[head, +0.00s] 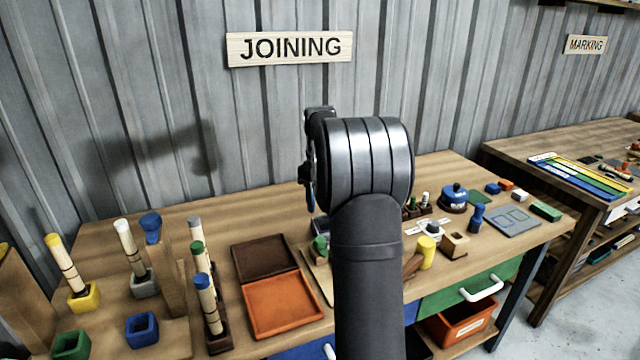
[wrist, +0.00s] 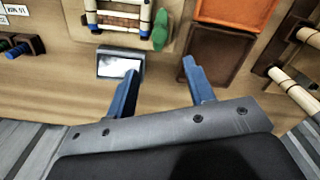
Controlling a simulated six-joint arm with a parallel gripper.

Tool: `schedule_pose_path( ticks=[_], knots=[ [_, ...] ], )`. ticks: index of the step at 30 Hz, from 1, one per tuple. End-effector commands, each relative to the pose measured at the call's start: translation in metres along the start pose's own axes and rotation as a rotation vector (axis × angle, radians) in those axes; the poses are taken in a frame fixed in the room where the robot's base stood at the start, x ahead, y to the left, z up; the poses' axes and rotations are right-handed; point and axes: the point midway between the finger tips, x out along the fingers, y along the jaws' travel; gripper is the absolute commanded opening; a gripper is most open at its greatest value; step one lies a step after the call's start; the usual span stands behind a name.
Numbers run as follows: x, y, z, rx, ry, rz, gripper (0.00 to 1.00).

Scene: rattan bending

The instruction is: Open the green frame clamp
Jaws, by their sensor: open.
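A green clamp-like part (wrist: 160,30) sits at the right end of a small rattan frame (wrist: 120,18) on a wooden board in the wrist view. In the head view a green part (head: 320,243) shows just left of my arm, and the rest of that board is mostly hidden behind the arm. I cannot tell whether the clamp is open or shut. My gripper (wrist: 162,66) is open and empty, its two blue fingers wide apart. It is above the bench, and the green part lies beyond its fingertips, apart from them.
A small box with a bright screen (wrist: 120,65) lies by the left finger. Brown (head: 264,258) and orange (head: 282,305) trays lie left of my arm. Upright rattan pieces in coloured holders (head: 203,280) stand further left. A yellow cylinder (head: 426,253) and several small items stand right.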

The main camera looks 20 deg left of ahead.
Motion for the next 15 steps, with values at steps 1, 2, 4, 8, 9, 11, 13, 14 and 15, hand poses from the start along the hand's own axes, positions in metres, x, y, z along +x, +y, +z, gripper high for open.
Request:
schedule_pose_path(
  ticks=[1,2,4,8,9,11,13,14,15],
  knots=[
    [-0.011,0.000,-0.001,0.000,0.003,0.003,0.49],
    [-0.017,0.000,0.000,0.000,0.003,0.002,0.49],
    [-0.027,0.000,0.000,0.000,0.002,0.001,0.49],
    [-0.040,0.000,0.000,0.000,0.000,0.000,0.49],
    [-0.043,0.000,0.000,0.000,0.001,0.001,0.49],
    [-0.045,0.000,0.000,0.000,0.001,0.001,0.49],
    [-0.046,0.000,0.000,0.000,0.000,0.000,0.49],
    [-0.046,0.000,0.000,0.000,0.000,0.000,0.49],
    [-0.046,0.000,0.000,0.000,0.000,0.000,0.49]
  ],
)
